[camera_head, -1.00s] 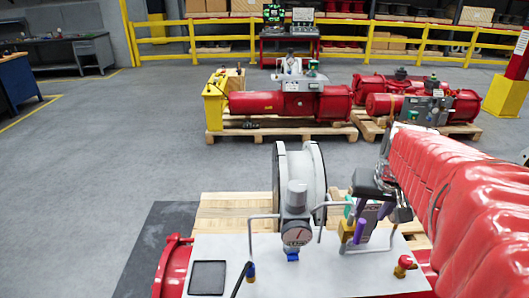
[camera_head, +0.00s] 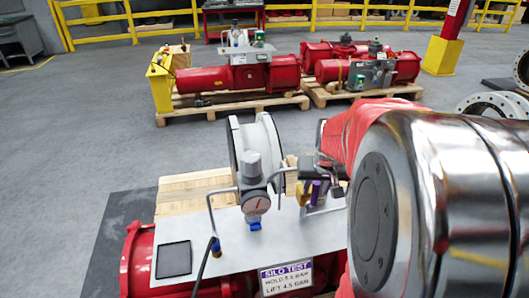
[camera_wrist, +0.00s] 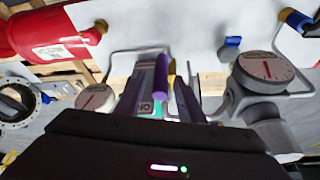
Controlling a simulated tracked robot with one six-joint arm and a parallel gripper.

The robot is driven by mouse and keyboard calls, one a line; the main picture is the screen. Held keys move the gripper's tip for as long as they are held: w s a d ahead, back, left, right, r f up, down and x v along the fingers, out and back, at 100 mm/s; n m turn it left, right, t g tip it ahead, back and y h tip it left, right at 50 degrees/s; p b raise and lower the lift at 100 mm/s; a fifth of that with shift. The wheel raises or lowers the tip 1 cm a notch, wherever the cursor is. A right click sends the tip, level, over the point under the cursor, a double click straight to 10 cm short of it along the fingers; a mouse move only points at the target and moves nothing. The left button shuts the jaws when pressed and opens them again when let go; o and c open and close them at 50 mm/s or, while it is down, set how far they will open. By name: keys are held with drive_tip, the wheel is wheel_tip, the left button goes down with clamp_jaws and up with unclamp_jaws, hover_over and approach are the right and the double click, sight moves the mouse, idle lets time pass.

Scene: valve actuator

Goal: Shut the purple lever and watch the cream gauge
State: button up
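The purple lever (camera_head: 315,192) stands at the right part of the grey panel, and it shows in the wrist view (camera_wrist: 161,76) as an upright purple bar. My gripper (camera_wrist: 161,90) has its two fingers apart, with the lever showing between them; I cannot tell whether they touch it. In the head view my gripper (camera_head: 318,172) is partly hidden behind my arm. A pale-faced gauge (camera_head: 256,204) stands left of the lever, with a reddish needle; in the wrist view this looks like the right gauge (camera_wrist: 268,68). A second pale gauge (camera_wrist: 95,98) shows at the left.
Wire guards (camera_head: 215,215) rise beside the gauge. A yellow lever part (camera_head: 302,193) is close to the purple one. A sign (camera_head: 286,278) reads "SILO TEST", "HOLD 5.2 BAR" and "LIFT 4.5 BAR". Red actuators (camera_head: 225,79) sit on pallets behind. Grey floor (camera_head: 70,140) is clear at the left.

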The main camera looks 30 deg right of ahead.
drive_tip(key=shift+x, duration=1.75)
clamp_jaws()
